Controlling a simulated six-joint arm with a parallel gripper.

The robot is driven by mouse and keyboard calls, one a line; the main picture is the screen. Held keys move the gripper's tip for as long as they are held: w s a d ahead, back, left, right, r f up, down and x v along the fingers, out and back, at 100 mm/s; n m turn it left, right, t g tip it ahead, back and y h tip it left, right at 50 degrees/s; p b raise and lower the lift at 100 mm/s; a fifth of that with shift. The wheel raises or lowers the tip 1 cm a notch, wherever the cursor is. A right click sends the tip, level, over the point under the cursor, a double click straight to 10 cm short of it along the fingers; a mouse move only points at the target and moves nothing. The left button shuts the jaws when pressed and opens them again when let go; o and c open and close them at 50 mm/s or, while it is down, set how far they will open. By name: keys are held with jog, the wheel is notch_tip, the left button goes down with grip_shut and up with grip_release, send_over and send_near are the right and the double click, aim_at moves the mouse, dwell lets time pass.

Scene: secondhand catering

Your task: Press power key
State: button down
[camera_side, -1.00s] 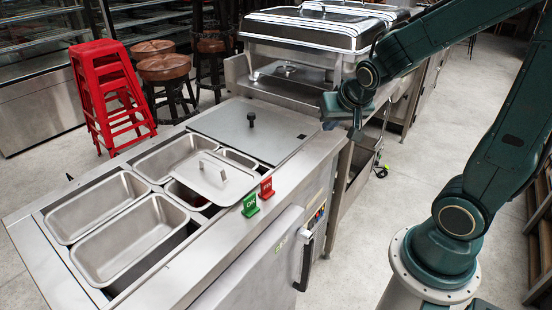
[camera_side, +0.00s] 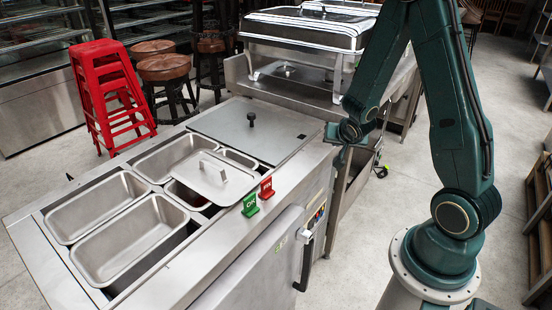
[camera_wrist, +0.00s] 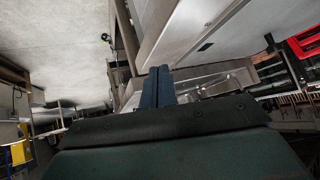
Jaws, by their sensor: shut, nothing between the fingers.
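The control panel (camera_side: 317,214) with small coloured keys is on the front side of the steel counter, right of the counter's middle in the side view. The single keys are too small there to tell which is the power key. My gripper (camera_side: 340,159) is near the counter's right end, above and to the right of the panel and apart from it. In the wrist view the two blue fingers of my gripper (camera_wrist: 158,72) are together, with nothing between them. I cannot make out the panel in the wrist view.
A black handle (camera_side: 304,265) sticks out below the panel. Steel pans (camera_side: 133,238) and a flat lid (camera_side: 262,128) fill the counter top. Open floor lies right of the counter.

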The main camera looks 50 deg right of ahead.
jog(key=s+d+f+m, duration=0.1)
jog(key=s+d+f, duration=0.2)
jog(key=f, duration=0.9)
jog(key=s+a+f+m+y, duration=0.1)
jog(key=a+f, duration=0.2)
jog(key=f, duration=0.8)
jog(key=s+a+f+m+y, duration=0.1)
jog(key=a+f, duration=0.3)
jog(key=f, duration=0.7)
jog(key=shift+s+a+m+y, duration=0.3)
jog(key=shift+m, duration=0.4)
jog(key=shift+w+d+f, duration=0.1)
jog(key=w+d+f, duration=0.3)
jog(key=w+f, duration=0.4)
jog(key=w, duration=0.1)
jog(key=shift+w+d+f, duration=0.25)
jog(key=shift+f, duration=0.1)
